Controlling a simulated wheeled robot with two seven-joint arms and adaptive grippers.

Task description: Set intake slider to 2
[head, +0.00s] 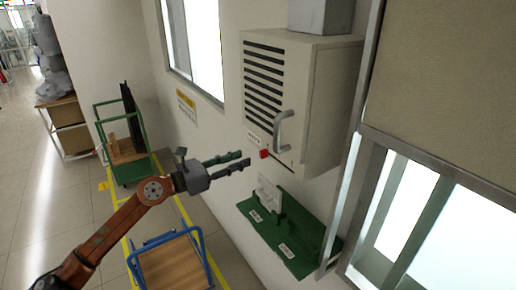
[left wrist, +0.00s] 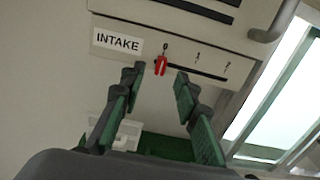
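The intake slider is a small red knob (left wrist: 160,66) on a slot along the lower front of the wall cabinet (head: 325,95); it also shows in the head view (head: 264,154). In the left wrist view it sits at the left part of the slot, beside the INTAKE label (left wrist: 117,42). In the left wrist view the knob shows between the fingertips (left wrist: 158,75). My right gripper is not in view.
A grey handle (head: 282,130) juts from the cabinet front. Below is a green shelf (head: 300,235) with a white upright part (head: 268,192). A blue-railed cart (head: 172,265) and a green cart (head: 130,160) stand on the floor. A metal-framed window is at right.

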